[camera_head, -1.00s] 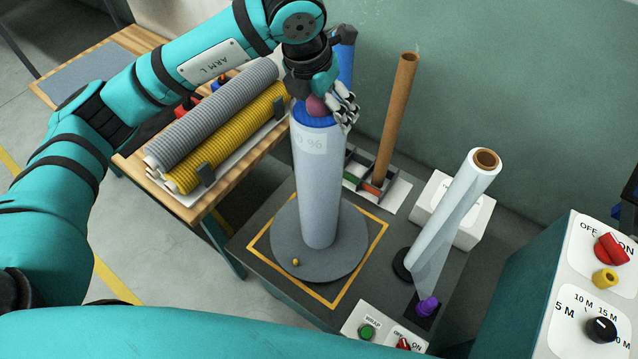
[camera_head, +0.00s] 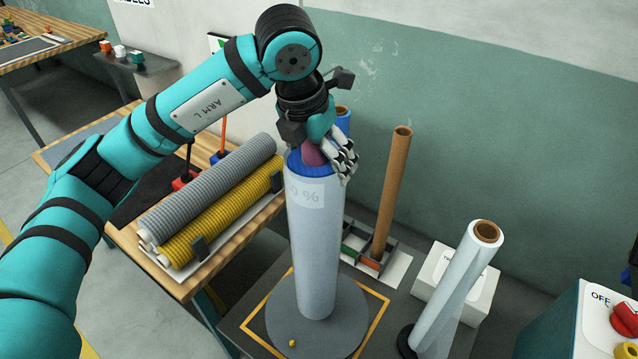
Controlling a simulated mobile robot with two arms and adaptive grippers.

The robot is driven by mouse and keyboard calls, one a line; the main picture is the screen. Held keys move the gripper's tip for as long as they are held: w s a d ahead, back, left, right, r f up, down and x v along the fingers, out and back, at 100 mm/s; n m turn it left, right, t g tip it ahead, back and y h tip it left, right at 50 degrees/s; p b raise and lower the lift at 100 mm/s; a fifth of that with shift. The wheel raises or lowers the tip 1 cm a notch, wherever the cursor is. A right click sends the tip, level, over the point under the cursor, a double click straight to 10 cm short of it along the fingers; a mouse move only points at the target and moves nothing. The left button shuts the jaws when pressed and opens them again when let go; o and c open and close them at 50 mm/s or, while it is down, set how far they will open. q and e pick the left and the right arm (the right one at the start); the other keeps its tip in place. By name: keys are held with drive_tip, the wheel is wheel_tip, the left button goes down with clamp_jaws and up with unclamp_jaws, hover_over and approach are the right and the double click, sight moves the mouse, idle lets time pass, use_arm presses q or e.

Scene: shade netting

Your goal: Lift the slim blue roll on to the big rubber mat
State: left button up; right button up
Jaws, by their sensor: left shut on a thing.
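My left gripper (camera_head: 328,157) is shut at the top of a tall upright roll (camera_head: 312,240) with a blue top end and a pale wrapped body with a printed label. This roll stands on a round grey turntable (camera_head: 350,330). A slimmer blue roll (camera_head: 343,121) shows just behind my gripper; its lower part is hidden by the wrapped roll. A black mat (camera_head: 127,207) lies on the wooden table, with a grey-blue sheet (camera_head: 85,145) further left; I cannot tell which is the big rubber mat. My right gripper is out of view.
Grey (camera_head: 210,185) and yellow (camera_head: 225,215) ribbed rolls lie in a rack on the wooden table (camera_head: 130,240). A brown tube (camera_head: 391,195) stands in a divided tray. A clear film roll (camera_head: 455,290) stands to the right, by a white box (camera_head: 465,285). A control box (camera_head: 575,330) is at the right edge.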

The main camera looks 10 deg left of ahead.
use_arm(q)
wheel_tip(320, 180, up, 5)
drive_tip(key=shift+r+b, duration=0.1)
drive_tip(key=shift+b, duration=0.3)
drive_tip(key=shift+d+r+p, duration=0.15)
drive_tip(key=shift+r+p, duration=1.75)
drive_tip(key=shift+r, duration=0.65)
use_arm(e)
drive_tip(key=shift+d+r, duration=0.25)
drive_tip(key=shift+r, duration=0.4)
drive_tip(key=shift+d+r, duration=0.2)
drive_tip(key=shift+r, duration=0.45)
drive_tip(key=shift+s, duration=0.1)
